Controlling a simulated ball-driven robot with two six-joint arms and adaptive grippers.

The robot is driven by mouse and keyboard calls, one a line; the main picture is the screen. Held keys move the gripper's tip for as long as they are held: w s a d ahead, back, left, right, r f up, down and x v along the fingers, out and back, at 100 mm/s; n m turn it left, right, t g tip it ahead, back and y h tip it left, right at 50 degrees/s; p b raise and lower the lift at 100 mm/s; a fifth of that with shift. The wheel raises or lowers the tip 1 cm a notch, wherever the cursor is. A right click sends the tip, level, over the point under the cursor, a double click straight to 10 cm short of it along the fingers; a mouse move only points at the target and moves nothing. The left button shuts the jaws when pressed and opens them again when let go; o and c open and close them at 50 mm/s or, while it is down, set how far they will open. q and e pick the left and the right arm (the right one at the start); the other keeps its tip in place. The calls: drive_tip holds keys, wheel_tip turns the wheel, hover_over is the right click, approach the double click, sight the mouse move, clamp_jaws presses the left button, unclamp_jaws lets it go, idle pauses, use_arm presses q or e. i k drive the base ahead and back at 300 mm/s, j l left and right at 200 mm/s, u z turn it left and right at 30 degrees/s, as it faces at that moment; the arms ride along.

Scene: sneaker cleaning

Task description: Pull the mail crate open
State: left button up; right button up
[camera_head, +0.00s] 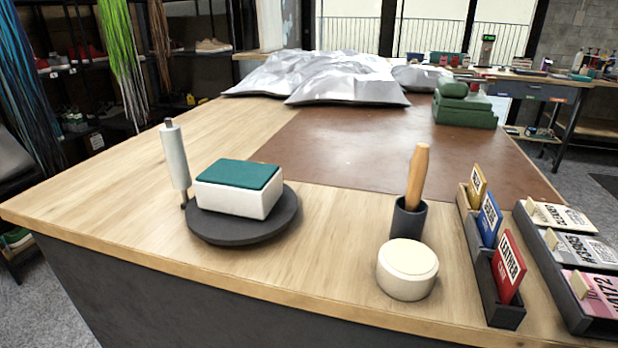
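I see nothing that I can clearly make out as a mail crate. Silvery grey bags (325,77), possibly mailers, lie in a heap at the far end of the wooden table (130,225). Neither of my grippers is in view.
A dark round plate (215,230) holds a white block with a green top (238,188); a white roller (175,157) stands beside it. A dark cup (408,220) with a wooden handle, a cream round pot (407,270), card holders (505,311) and green boxes (465,110) occupy the right. The brown mat (370,150) is largely clear.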

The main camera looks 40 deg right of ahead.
sight(531, 91)
drive_tip(key=i+l+z, duration=0.15)
drive_tip(key=i+z, duration=0.3)
drive_tip(key=k, duration=0.15)
drive_tip(key=z, duration=2.2)
drive_tip(key=l+z, duration=0.1)
drive_tip(key=z, duration=0.35)
drive_tip(key=l+z, duration=0.15)
drive_tip(key=z, duration=0.35)
drive_tip(key=i+l+z, duration=0.15)
drive_tip(key=l, duration=0.25)
drive_tip(key=i+l+z, duration=0.1)
drive_tip(key=l, duration=0.25)
drive_tip(key=i+l+z, duration=0.15)
drive_tip(key=l, duration=0.25)
drive_tip(key=i+l+z, duration=0.1)
drive_tip(key=i+l, duration=0.2)
drive_tip(key=i+l+u, duration=0.2)
drive_tip(key=i, duration=0.25)
drive_tip(key=i+l+u, duration=0.15)
drive_tip(key=i, duration=0.3)
drive_tip(key=i+u, duration=0.25)
drive_tip(key=u, duration=0.15)
drive_tip(key=i+u, duration=0.25)
drive_tip(key=u, duration=0.15)
drive_tip(key=i+u, duration=0.4)
drive_tip(key=k+l, duration=0.05)
drive_tip(key=k, duration=0.05)
